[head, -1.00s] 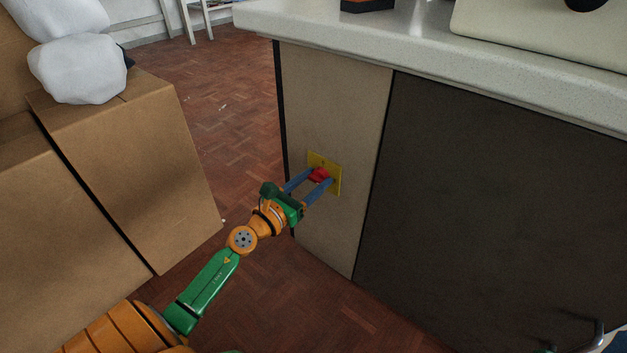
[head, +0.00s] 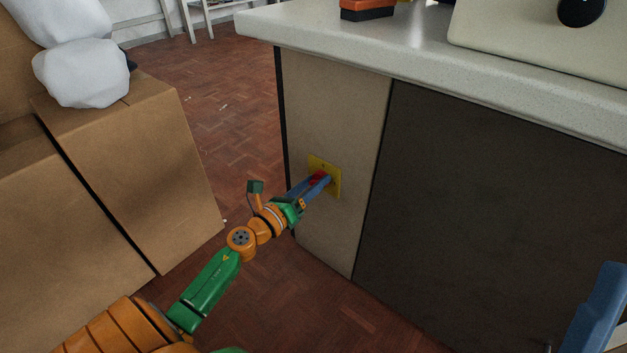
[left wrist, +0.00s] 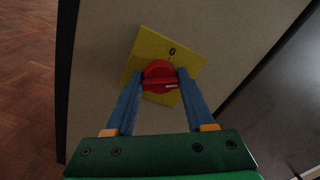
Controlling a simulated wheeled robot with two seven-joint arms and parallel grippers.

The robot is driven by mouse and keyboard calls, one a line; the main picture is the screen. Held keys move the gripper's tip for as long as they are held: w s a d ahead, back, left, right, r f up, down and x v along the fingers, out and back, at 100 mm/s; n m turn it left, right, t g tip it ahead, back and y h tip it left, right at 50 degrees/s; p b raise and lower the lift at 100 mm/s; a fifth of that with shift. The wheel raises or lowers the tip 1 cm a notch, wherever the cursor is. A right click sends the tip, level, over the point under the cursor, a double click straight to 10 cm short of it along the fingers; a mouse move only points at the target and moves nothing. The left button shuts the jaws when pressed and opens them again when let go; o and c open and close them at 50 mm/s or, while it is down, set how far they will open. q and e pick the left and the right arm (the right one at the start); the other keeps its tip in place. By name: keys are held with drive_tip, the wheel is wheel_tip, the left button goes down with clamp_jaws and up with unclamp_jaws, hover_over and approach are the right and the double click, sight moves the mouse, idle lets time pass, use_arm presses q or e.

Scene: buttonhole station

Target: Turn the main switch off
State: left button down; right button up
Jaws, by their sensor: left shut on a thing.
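The main switch is a red rotary knob (head: 318,178) on a yellow plate (head: 333,187), fixed to the beige side panel of the counter. In the left wrist view the knob (left wrist: 159,72) shows a white mark at its lower right, and a black 0 stands on the plate (left wrist: 187,60) above it. The mark does not point at the 0. My left gripper (left wrist: 160,82) is shut on the knob, one blue finger on each side. It also shows in the head view (head: 319,182). A blue part, seemingly a finger of my right gripper (head: 597,312), shows at the lower right edge.
Cardboard boxes (head: 135,170) with white bags (head: 82,72) stand on the left. The pale countertop (head: 420,58) overhangs the panel, with an orange and black object (head: 367,9) on it. A dark cabinet front (head: 490,190) is on the right. Floor between boxes and counter is clear.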

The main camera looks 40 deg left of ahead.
use_arm(q)
drive_tip(key=n+p, duration=0.1)
drive_tip(key=n, duration=0.2)
drive_tip(key=shift+n, duration=0.4)
drive_tip(key=n+p, duration=0.1)
drive_tip(key=n, duration=0.1)
drive_tip(key=shift+n, duration=0.4)
use_arm(e)
drive_tip(key=w+f+m+g+h, duration=0.2)
drive_tip(key=w+f+g+h, duration=0.45)
drive_tip(key=w+f, duration=0.3)
use_arm(q)
drive_tip(key=shift+a+f+n+p, duration=0.1)
drive_tip(key=shift+n+p, duration=0.45)
drive_tip(key=shift+n, duration=0.65)
drive_tip(key=n, duration=0.2)
drive_tip(key=shift+f+n+p, duration=0.1)
drive_tip(key=shift+n+p, duration=0.2)
drive_tip(key=shift+p, duration=0.1)
drive_tip(key=shift+n, duration=0.3)
use_arm(e)
wheel_tip(320, 180, down, 15)
drive_tip(key=s+d+m+g+h, duration=0.1)
drive_tip(key=s+d+g+h, duration=0.1)
drive_tip(key=g, duration=0.7)
use_arm(q)
drive_tip(key=shift+c, duration=1.4)
unclamp_jaws()
